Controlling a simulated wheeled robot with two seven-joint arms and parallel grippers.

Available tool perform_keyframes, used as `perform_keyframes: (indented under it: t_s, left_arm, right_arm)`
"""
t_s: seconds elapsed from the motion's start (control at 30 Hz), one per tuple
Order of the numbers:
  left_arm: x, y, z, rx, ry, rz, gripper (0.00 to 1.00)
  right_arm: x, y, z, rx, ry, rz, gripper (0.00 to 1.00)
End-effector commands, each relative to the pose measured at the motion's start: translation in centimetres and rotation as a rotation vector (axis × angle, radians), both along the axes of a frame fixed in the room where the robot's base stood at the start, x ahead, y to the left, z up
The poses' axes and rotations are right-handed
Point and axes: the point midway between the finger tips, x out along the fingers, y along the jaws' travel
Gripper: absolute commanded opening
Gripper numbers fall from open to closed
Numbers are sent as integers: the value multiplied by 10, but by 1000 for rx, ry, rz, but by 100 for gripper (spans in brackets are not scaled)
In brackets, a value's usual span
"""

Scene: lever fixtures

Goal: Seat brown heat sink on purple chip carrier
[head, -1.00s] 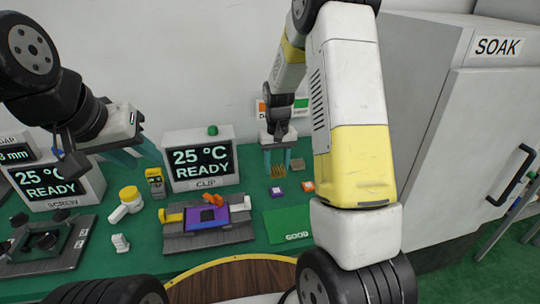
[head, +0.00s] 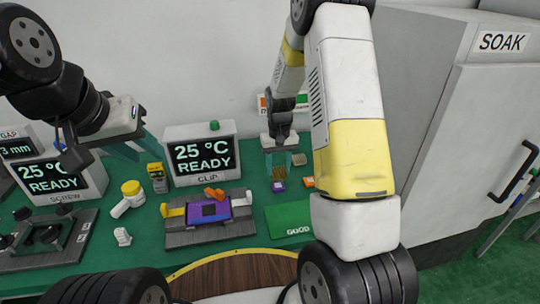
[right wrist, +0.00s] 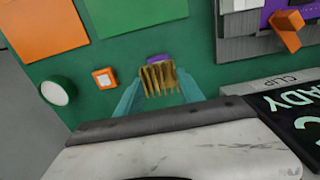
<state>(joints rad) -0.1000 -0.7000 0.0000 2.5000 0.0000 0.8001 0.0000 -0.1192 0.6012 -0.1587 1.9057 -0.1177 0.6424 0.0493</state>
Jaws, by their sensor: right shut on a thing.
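The brown finned heat sink (head: 279,173) is between the fingers of my right gripper (head: 279,167), which is shut on it. In the right wrist view the heat sink (right wrist: 160,79) also shows between the teal fingertips. The small purple chip carrier (head: 279,186) lies on the green bench just in front of the heat sink; its edge (right wrist: 158,59) shows beyond the fins in the wrist view. They overlap in both views, so I cannot tell whether they touch. My left gripper (head: 139,147) is open and empty above the bench at the left.
The CLIP display (head: 202,155) and clip fixture (head: 209,236) are to the left. The green GOOD mat (head: 289,222) is in front. A large SOAK cabinet (head: 470,130) stands right.

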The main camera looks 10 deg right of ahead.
Motion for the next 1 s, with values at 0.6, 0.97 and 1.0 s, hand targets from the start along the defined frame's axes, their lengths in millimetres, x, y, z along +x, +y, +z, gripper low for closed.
perform_keyframes:
  t_s: [0.6, 0.97, 1.0]
  left_arm:
    - [0, 0, 0, 0, 0, 0, 36]
    - [0, 0, 0, 0, 0, 0, 36]
    - [0, 0, 0, 0, 0, 0, 36]
  right_arm:
    - [0, 0, -6, 0, 0, 0, 4]
    - [0, 0, -15, 0, 0, 0, 4]
    - [0, 0, -15, 0, 0, 0, 4]
